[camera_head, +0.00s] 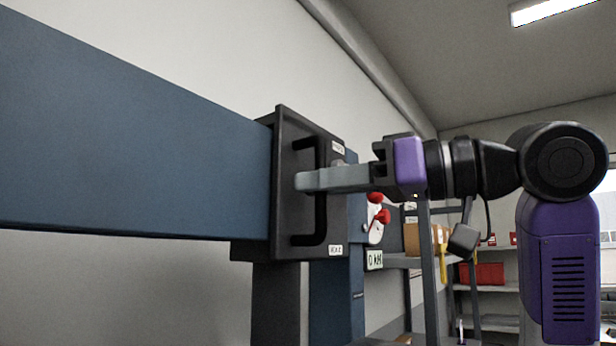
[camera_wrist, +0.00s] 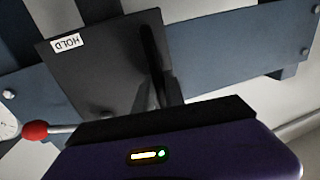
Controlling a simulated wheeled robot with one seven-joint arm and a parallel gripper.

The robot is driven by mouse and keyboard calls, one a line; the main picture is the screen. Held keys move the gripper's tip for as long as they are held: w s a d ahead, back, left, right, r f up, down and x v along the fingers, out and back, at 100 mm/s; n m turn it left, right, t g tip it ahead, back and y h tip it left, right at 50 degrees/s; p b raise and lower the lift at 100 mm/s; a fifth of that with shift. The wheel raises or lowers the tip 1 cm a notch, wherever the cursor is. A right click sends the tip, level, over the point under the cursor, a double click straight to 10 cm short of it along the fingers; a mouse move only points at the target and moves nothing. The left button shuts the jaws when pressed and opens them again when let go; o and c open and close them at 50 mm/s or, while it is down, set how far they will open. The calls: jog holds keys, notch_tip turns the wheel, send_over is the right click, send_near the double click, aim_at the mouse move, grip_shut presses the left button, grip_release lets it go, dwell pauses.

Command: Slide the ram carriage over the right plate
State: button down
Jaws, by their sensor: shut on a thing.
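The ram carriage (camera_head: 284,190) is a dark block with a black vertical bar handle (camera_head: 320,226), mounted on a blue horizontal beam (camera_head: 130,150). It also shows in the wrist view (camera_wrist: 98,72), with a HOLD label on its face. My gripper (camera_head: 303,181) reaches in from the right, and its grey fingers are shut on the handle near mid-height. In the wrist view the fingertips (camera_wrist: 158,92) meet the handle. The right plate cannot be made out in either view.
A red-knobbed lever (camera_head: 380,214) and a white dial sit just right of the carriage; the red knob (camera_wrist: 35,131) also shows in the wrist view. Shelves (camera_head: 490,287) with boxes stand behind on the right. The beam left of the carriage is clear.

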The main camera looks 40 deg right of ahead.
jog(key=shift+d, duration=0.35)
jog(key=shift+w, duration=0.1)
jog(key=c, duration=1.4)
grip_release()
jog(key=shift+d, duration=0.15)
jog(key=b+v, duration=0.2)
jog(key=v, duration=0.5)
jog(key=shift+s, duration=0.4)
jog(key=shift+d, duration=0.15)
